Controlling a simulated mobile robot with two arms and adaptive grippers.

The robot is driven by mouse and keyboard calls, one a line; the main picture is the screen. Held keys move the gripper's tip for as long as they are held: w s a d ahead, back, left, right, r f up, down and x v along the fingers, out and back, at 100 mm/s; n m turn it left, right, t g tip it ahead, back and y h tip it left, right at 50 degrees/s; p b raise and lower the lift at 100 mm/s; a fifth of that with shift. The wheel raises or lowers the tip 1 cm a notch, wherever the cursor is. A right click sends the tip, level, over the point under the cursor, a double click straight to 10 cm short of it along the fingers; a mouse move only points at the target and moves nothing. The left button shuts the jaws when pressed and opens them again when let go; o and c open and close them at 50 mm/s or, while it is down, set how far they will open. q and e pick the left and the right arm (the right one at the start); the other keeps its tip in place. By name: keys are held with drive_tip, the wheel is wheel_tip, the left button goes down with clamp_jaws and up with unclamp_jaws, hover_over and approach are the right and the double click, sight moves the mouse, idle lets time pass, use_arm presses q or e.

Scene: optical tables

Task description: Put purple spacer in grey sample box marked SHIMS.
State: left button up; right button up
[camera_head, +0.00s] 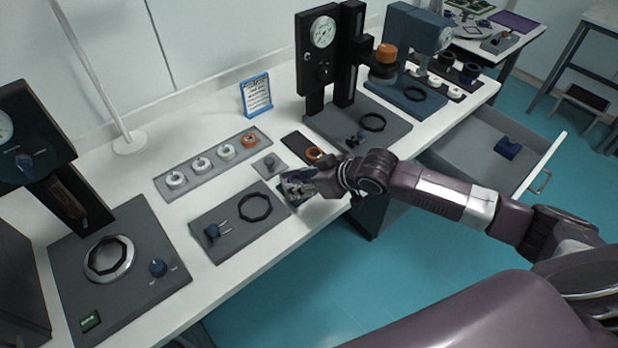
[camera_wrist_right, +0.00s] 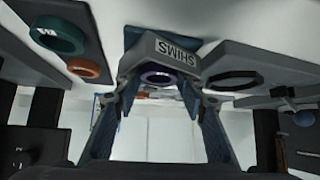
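The grey box marked SHIMS (camera_wrist_right: 176,50) shows upside down in the right wrist view, on a blue-green mat at the table's front. The purple spacer (camera_wrist_right: 158,77) is a ring at the box's open side, between my right fingers; I cannot tell whether it rests in the box or just over it. My right gripper (camera_wrist_right: 160,88) has its fingers spread, with a gap on each side of the spacer. In the head view my right gripper (camera_head: 297,186) is at the front table edge and hides most of the box. My left gripper is not in view.
A grey plate with a black ring (camera_head: 255,207) lies left of my right gripper. Behind are a grey strip of white rings (camera_head: 200,163) and an orange ring (camera_head: 249,140). A gauge stand (camera_head: 322,60) rises behind; an open drawer (camera_head: 480,150) juts out right.

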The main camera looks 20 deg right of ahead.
drive_tip(key=b+v, duration=0.1)
drive_tip(key=v, duration=1.1)
drive_tip(key=shift+d+r, duration=0.25)
drive_tip(key=shift+a, duration=0.1)
